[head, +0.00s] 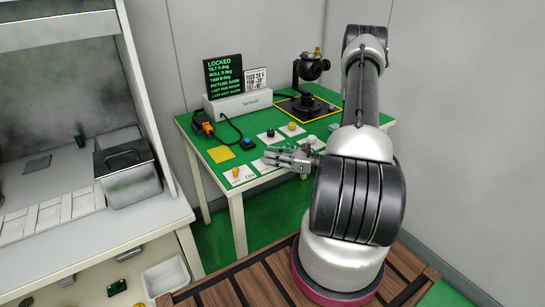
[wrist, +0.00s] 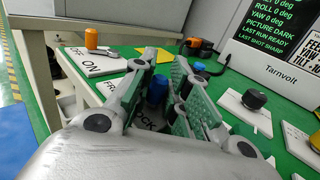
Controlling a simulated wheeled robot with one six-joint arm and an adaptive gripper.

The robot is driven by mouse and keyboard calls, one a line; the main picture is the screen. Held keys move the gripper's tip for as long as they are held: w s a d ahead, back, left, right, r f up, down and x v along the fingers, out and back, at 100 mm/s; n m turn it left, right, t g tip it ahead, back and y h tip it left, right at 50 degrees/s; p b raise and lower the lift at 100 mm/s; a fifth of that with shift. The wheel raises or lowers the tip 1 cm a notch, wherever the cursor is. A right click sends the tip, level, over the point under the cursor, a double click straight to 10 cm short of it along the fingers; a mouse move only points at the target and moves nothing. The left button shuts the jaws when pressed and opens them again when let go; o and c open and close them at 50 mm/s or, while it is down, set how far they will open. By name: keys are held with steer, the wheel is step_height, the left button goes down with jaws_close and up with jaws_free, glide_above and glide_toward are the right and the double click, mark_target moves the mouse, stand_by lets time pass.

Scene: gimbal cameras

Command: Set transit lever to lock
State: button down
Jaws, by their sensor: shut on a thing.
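The transit lever is a blue upright knob (wrist: 157,90) in the wrist view. It stands on a white plate (wrist: 113,84) whose partly covered lettering shows "FR" on the left and "OCK" nearer me. My gripper (wrist: 162,72) has one finger on each side of the knob and is shut on it. In the head view my gripper (head: 272,156) is low over the front of the green table, and the knob is hidden by the fingers. The display (head: 226,76) reads "LOCKED", with tilt, roll and yaw at 0 deg.
An orange lever (head: 235,172) on an OFF/ON plate is left of my gripper. Black (head: 270,133) and yellow (head: 291,126) knobs stand behind it. A blue button (head: 247,142), a yellow square (head: 220,154) and the gimbal camera (head: 310,68) are farther back on the table (head: 205,147).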

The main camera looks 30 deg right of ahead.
steer(key=c, duration=1.4)
jaws_free()
steer(key=shift+a, duration=0.25)
steer(key=shift+d, duration=0.1)
steer(key=v, duration=1.2)
steer(key=shift+w+d, duration=0.1)
steer(key=shift+w, duration=0.05)
